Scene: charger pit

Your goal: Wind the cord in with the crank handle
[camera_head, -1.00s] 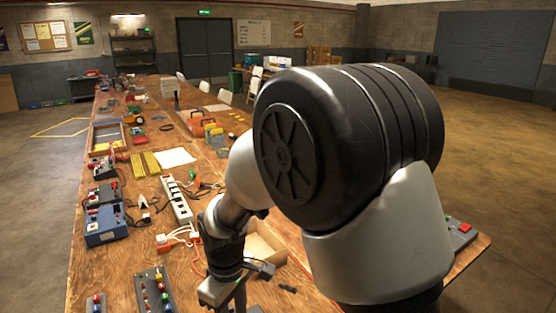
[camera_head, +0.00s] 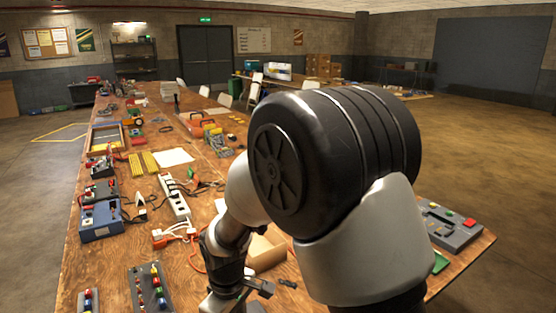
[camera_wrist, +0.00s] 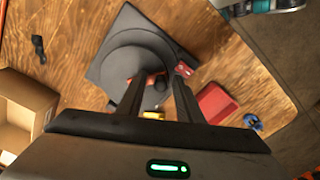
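In the wrist view a dark round reel (camera_wrist: 138,62) sits on a dark square base (camera_wrist: 108,42) on the wooden table. A small orange-red part (camera_wrist: 150,76), perhaps the crank handle, shows over the reel between my fingers. My gripper (camera_wrist: 159,80) is open, its two dark fingers apart above the reel's near side. I cannot tell whether either finger touches anything. I cannot make out a cord on the reel. In the head view my arm hides the reel and my fingertips.
An open cardboard box (camera_wrist: 22,112) is left of the gripper; a red block (camera_wrist: 215,102) and a small blue item (camera_wrist: 253,122) lie to its right. In the head view a white power strip (camera_head: 174,198) and a grey button panel (camera_head: 452,228) lie on the crowded table (camera_head: 120,262).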

